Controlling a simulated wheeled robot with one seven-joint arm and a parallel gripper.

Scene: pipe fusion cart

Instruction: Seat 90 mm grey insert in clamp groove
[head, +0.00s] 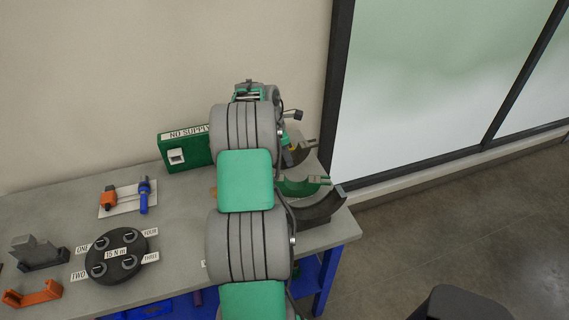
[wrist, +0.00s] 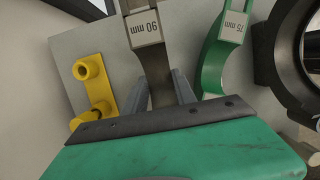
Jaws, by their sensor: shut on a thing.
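The 90 mm grey insert (wrist: 156,65) shows in the upper middle of the wrist view, with a light "90 mm" label block at its upper part. My gripper (wrist: 161,90) is shut on its lower end, one finger on each side. I cannot tell whether the insert rests on the grey plate behind it or hangs clear. A dark ring (wrist: 266,60), perhaps part of the clamp, is at the right edge of the wrist view.
A green 75 mm insert (wrist: 212,70) stands close right of my gripper. A yellow bracket (wrist: 92,78) is to its left. On the bench are a green "NO SUPPLY" box (head: 186,152), a black round block (head: 108,268) and an orange handle (head: 33,294).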

